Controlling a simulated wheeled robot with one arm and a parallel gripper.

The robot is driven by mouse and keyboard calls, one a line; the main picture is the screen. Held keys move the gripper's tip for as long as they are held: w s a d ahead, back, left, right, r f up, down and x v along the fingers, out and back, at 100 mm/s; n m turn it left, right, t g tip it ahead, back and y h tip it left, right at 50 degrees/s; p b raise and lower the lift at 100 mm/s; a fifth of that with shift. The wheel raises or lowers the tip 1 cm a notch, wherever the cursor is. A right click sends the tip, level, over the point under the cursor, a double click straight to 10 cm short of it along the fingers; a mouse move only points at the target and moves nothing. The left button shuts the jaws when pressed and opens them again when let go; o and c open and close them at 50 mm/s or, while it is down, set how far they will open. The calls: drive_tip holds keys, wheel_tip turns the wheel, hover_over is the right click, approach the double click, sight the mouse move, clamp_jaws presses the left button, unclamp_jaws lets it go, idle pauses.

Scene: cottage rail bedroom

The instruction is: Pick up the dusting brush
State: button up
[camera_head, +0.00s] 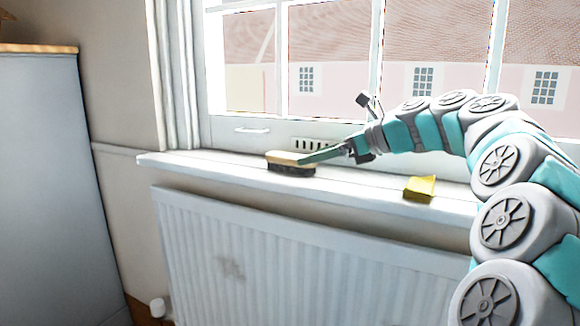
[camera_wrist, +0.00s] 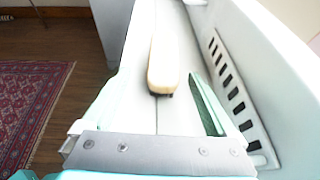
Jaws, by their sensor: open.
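The dusting brush (camera_head: 289,157) lies on the white windowsill, with a tan back on top and dark bristles below. In the wrist view the brush (camera_wrist: 164,60) runs away from me, its near end showing between my fingertips. My gripper (camera_head: 318,155) reaches in from the right, low over the sill, with its green fingers at the brush's right end. In the wrist view my gripper (camera_wrist: 152,82) is open, one finger on each side of the brush's near end, with a gap on both sides. I cannot tell whether a finger touches the brush.
The windowsill (camera_head: 200,162) is narrow, above a white radiator (camera_head: 300,245). A yellow sponge-like block (camera_head: 420,188) sits on the sill to the right. The window frame with a slotted vent (camera_wrist: 228,85) stands close behind. A grey cabinet (camera_head: 50,180) is at the left.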

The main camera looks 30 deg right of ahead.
sight(291, 161)
drive_tip(key=x, duration=0.2)
drive_tip(key=shift+w+a+f, duration=0.2)
drive_tip(key=shift+w+d+x, duration=0.1)
drive_tip(key=shift+d+x, duration=0.05)
drive_tip(key=shift+x, duration=1.15)
drive_tip(key=shift+w+d+x, duration=0.1)
drive_tip(key=shift+w+x, duration=0.05)
drive_tip(key=shift+x, duration=1.2)
drive_tip(key=shift+s+r, duration=0.1)
drive_tip(key=shift+r, duration=0.05)
drive_tip(key=c, duration=1.4)
clamp_jaws()
drive_tip(key=shift+r, duration=0.15)
